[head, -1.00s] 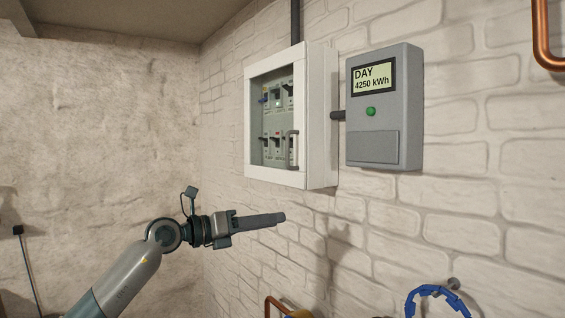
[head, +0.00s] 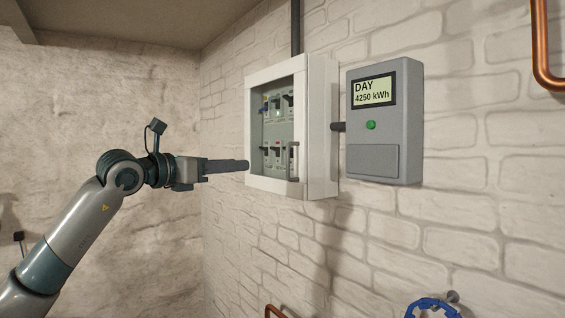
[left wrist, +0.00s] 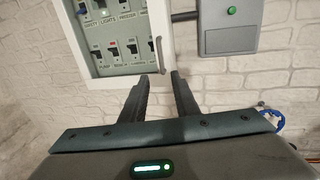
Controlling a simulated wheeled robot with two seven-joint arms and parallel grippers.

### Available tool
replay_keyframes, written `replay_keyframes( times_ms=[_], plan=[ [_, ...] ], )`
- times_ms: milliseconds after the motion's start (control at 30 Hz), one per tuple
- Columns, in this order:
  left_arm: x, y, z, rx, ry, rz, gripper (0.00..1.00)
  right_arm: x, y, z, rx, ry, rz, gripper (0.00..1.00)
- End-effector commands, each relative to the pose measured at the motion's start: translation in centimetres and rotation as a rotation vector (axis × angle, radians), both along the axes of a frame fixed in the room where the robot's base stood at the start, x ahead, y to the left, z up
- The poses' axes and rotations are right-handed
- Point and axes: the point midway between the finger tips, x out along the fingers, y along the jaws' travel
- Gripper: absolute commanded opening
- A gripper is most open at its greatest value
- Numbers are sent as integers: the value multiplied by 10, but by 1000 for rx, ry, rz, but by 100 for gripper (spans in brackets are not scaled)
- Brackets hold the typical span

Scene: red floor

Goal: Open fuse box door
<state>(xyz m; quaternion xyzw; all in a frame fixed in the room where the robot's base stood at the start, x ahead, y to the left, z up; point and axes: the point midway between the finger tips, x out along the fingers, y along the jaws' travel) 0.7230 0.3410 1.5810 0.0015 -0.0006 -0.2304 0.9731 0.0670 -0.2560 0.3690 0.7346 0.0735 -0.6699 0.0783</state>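The fuse box (head: 323,125) is a white box on the brick wall. Its white-framed door with a clear pane (head: 270,185) looks closed, and breaker switches show behind it. A grey vertical bar handle (head: 293,160) is at the door's lower right; it also shows in the left wrist view (left wrist: 158,53). My left gripper (head: 246,166) points right at the door's lower left edge in the head view. In the left wrist view its two fingers (left wrist: 160,80) are spread and empty, with the handle just beyond and between their tips. My right gripper is not in view.
A grey meter (head: 385,125) with a display and green button hangs right of the box, joined by a short dark pipe (head: 338,127). A blue ring-shaped thing (head: 432,306) and a copper pipe (head: 543,50) are at the right. The space below the box is clear.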

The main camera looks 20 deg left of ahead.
Motion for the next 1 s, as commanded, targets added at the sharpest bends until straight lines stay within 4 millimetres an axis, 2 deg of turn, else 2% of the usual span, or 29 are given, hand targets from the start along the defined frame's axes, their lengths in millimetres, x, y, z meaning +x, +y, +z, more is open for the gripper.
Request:
replay_keyframes(
  times_ms=[267,800,1000],
  plan=[
    [26,-14,4,-2,3,-2,28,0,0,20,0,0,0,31],
    [110,-56,5,-2,3,-2,28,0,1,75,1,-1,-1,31],
    [135,-69,3,-2,3,-2,28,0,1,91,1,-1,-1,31]
  ],
)
